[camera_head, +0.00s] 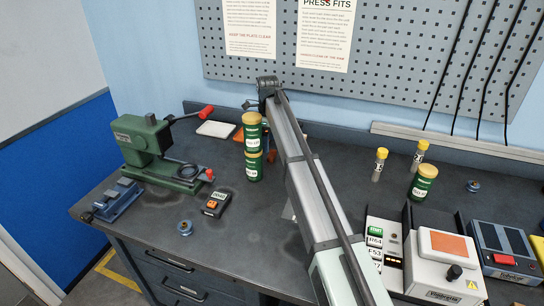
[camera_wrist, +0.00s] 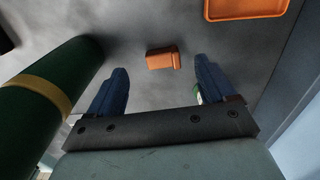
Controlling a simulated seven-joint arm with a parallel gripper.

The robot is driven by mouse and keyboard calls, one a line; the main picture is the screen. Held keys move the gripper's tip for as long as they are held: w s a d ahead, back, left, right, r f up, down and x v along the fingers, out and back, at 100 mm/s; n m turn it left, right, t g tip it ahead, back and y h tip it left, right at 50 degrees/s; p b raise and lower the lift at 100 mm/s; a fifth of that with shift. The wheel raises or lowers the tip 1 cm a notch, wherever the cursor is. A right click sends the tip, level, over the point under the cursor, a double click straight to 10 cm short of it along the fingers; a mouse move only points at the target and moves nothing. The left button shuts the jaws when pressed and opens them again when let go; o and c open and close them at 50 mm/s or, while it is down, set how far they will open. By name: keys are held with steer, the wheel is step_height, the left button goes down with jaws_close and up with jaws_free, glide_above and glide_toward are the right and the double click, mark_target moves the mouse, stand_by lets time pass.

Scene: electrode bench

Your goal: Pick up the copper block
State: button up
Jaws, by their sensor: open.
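The copper block (camera_wrist: 162,59) lies on the dark bench top in the wrist view, just beyond and between my fingertips. My gripper (camera_wrist: 160,74) is open, its two blue fingers on either side with an empty gap between them. They do not touch the block. In the head view a small orange-brown patch (camera_head: 271,156) beside the stacked green cans may be the block, mostly hidden. My arm hides much of the area around the gripper there.
A green can (camera_wrist: 45,90) stands close left of my gripper in the wrist view. An orange tray (camera_wrist: 245,9) lies beyond to the right. In the head view, a green press (camera_head: 142,140) stands left, and a white device with an orange panel (camera_head: 445,268) stands right.

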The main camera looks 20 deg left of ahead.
mark_target(270, 154)
steer(key=shift+w+d+f, duration=0.1)
steer(key=shift+d+f, duration=0.05)
steer(key=shift+f, duration=1.15)
steer(key=shift+d+f, duration=0.15)
steer(key=shift+f, duration=1.15)
steer(key=c, duration=1.4)
